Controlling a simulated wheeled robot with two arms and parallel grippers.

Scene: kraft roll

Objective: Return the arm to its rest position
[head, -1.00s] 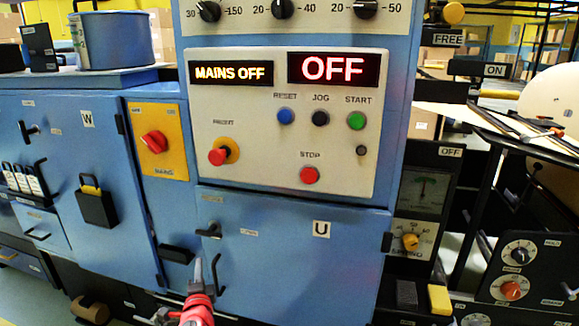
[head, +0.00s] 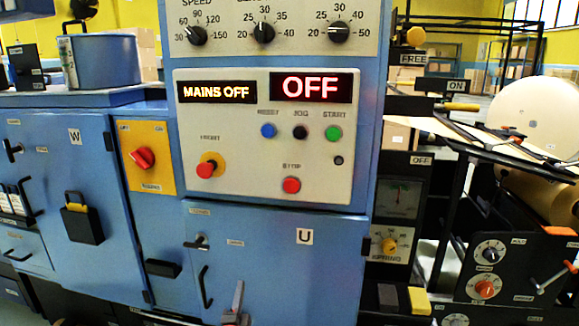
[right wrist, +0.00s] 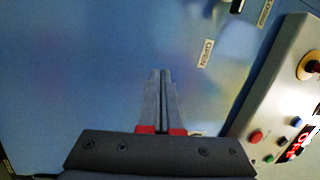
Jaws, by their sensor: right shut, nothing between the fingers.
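My right gripper (head: 238,290) shows at the bottom of the head view, in front of the blue door marked U (head: 280,260). Whether the tips touch the panel cannot be told. My left gripper is in neither view.
Above door U is a control panel (head: 225,130) reading MAINS OFF and OFF. Left are a yellow mains switch plate (head: 147,157) and a padlock (head: 76,203) on door W. Right are a gauge box (head: 402,190) and a big pale roll (head: 545,115).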

